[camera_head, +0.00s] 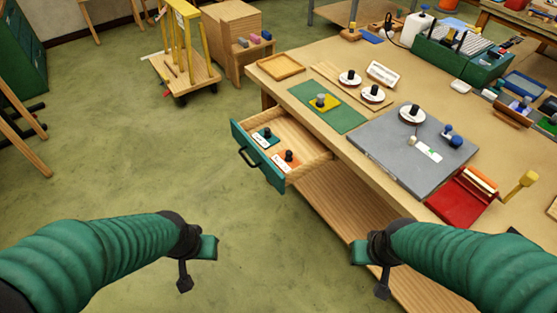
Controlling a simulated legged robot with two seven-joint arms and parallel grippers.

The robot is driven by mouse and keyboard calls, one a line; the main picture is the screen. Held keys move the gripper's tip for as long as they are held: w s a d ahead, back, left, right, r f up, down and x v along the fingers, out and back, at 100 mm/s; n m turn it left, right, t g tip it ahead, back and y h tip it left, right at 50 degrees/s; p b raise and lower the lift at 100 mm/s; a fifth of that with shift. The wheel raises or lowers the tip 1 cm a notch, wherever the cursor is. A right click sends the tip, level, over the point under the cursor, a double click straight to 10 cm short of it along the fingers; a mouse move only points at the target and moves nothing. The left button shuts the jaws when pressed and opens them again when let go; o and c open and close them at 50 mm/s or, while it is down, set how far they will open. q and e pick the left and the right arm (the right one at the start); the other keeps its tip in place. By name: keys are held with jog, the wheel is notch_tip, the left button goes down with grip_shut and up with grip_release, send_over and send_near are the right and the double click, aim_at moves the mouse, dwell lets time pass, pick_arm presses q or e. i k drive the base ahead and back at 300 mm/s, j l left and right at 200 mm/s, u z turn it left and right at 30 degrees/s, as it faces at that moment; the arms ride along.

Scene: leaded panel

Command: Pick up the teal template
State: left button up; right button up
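The teal template (272,141) is a small flat plate with a dark knob and a white label. It lies in the open drawer (316,143) at the table's left side. An orange template (285,163) with a dark knob and a white label lies next to it, nearer to me. My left gripper (196,268) is open and empty, below and left of the drawer, over the floor. My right gripper (372,272) is open and empty, in front of the table's near side. Both are well apart from the template.
The drawer has a teal front with a dark handle (247,158). On the table are a green mat with a yellow template (323,104), a grey board (385,140), white discs with dark knobs and a red holder (455,200). A yellow-framed cart (190,75) stands behind. The floor left of the drawer is clear.

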aim_at(263, 137)
jog(key=z, duration=2.05)
jog(key=u, duration=2.2)
jog(key=i+j+z, duration=0.15)
jog(key=z, duration=0.35)
jog(key=i+j+z, duration=0.1)
jog(key=z, duration=0.35)
jog(key=j+z, duration=0.3)
jog(key=z, duration=0.2)
jog(key=i+j+z, duration=0.1)
jog(key=j+z, duration=0.15)
jog(key=z, duration=0.2)
